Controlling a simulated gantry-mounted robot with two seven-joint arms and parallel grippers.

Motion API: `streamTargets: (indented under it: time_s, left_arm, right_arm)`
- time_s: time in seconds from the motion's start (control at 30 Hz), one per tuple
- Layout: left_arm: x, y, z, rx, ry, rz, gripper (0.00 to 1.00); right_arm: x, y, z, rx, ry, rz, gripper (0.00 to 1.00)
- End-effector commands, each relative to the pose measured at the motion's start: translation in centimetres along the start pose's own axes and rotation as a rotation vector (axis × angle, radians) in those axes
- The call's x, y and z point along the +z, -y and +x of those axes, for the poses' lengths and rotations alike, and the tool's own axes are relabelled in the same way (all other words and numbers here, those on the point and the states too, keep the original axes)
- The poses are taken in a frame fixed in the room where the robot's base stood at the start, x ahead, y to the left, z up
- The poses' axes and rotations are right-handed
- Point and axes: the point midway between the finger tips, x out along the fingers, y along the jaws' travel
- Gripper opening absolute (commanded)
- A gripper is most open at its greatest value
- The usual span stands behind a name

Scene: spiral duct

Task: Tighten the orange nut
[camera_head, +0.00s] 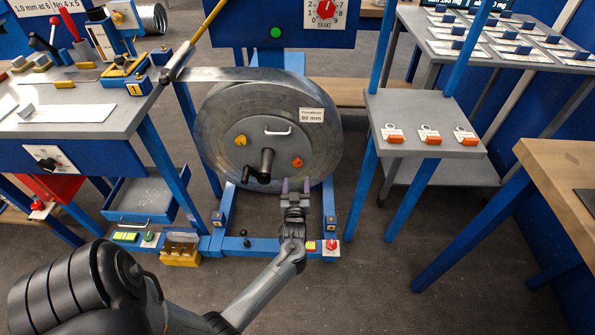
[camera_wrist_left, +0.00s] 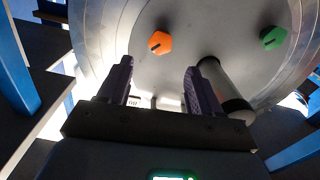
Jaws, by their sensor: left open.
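The orange nut (camera_head: 297,162) sits on the face of a large grey reel (camera_head: 222,115), right of a black crank handle (camera_head: 266,165). My left gripper (camera_head: 296,187) has two purple fingers, spread apart and empty, just below the orange nut in the head view. In the left wrist view, the orange nut (camera_wrist_left: 158,43) lies beyond the gap between the fingertips (camera_wrist_left: 165,72), slightly left of its middle. It has a dark slot mark. The fingers do not appear to touch it. My right gripper is not in view.
A yellow nut (camera_head: 240,140) is on the reel's upper left. A green nut (camera_wrist_left: 272,37) shows in the left wrist view, with the handle beside the right finger. A grey-topped stand (camera_head: 400,110) with orange-labelled pieces is right of the reel; a workbench (camera_head: 120,125) is left.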

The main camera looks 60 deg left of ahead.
Motion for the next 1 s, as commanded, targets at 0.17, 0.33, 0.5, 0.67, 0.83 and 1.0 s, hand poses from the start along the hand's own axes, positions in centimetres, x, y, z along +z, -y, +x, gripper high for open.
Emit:
streamTargets:
  time_s: [0.17,0.33,0.5,0.67,0.83,1.0]
  left_arm:
    - [0.3,0.1,3.2,0.000,-0.004,0.000,0.64]
    - [0.3,0.1,5.7,-0.001,-0.003,0.000,0.64]
    - [0.2,0.0,7.4,0.001,-0.002,0.000,0.64]
    - [0.0,0.0,8.1,0.000,-0.002,0.001,0.64]
    - [0.0,0.0,8.3,0.000,-0.001,0.001,0.64]
    - [0.0,0.0,8.2,0.000,-0.001,0.000,0.58]
  right_arm:
    - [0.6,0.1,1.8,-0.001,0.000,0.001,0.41]
    - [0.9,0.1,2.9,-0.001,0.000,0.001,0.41]
    - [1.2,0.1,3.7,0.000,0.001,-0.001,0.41]
    - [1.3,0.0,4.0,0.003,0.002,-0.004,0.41]
    - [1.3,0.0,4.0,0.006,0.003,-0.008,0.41]
    - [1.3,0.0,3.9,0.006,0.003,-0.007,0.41]
